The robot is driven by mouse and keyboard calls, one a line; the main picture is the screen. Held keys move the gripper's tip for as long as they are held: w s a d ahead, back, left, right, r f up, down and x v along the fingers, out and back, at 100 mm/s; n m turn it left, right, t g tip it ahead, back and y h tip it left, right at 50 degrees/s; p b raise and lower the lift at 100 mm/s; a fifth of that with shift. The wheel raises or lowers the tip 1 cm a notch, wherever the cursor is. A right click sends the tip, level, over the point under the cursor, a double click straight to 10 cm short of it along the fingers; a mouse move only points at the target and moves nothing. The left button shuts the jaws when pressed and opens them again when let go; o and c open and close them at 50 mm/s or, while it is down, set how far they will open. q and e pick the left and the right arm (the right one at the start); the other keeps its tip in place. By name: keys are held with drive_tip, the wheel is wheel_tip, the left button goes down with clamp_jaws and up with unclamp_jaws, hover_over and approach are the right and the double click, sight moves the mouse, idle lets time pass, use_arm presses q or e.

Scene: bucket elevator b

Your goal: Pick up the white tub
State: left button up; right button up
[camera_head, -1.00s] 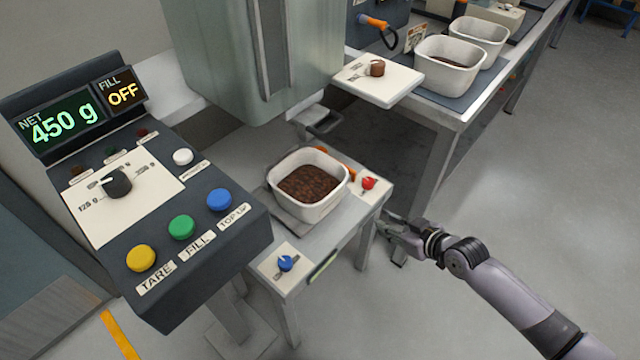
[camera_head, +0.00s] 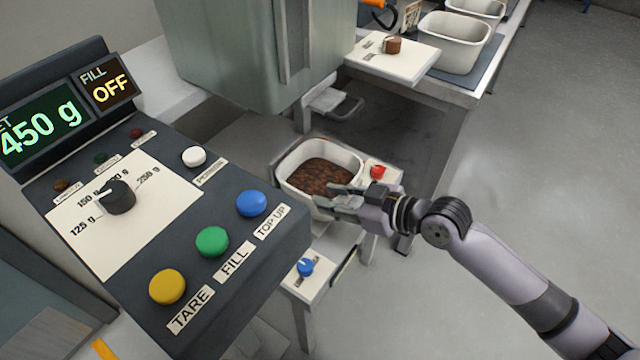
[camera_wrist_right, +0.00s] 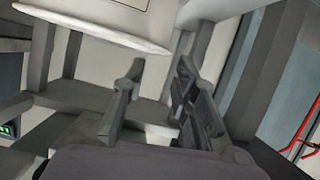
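The white tub (camera_head: 300,197) stands upright on the small weighing stand, with dark brown granules (camera_head: 322,173) inside. My right gripper (camera_head: 326,195) is at the tub's near right side, its fingers reaching over the near rim in the head view. The fingers hide part of the rim and near wall, and I cannot tell whether they touch it. In the right wrist view the two fingers (camera_wrist_right: 157,75) stand apart with a gap between them. My left gripper is not in view.
The control panel (camera_head: 120,260) with coloured buttons stands close on the left, its display (camera_head: 45,122) reading 450 g. A red knob (camera_head: 377,172) and a blue knob (camera_head: 305,267) flank the tub. Another white tub (camera_head: 452,45) is on the rear bench. Floor at right is clear.

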sight(302, 193)
drive_tip(key=x, duration=0.3)
drive_tip(key=shift+w+a+f, duration=0.15)
drive_tip(key=shift+a+f, duration=0.05)
drive_tip(key=shift+a, duration=0.05)
drive_tip(key=shift+f+b+x, duration=0.2)
drive_tip(key=shift+b+x, duration=0.2)
drive_tip(key=shift+x, duration=2)
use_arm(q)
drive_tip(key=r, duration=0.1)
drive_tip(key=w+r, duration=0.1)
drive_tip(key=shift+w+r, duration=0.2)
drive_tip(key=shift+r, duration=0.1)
use_arm(e)
drive_tip(key=shift+c, duration=0.2)
clamp_jaws()
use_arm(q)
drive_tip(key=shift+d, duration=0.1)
use_arm(e)
drive_tip(key=shift+r, duration=0.1)
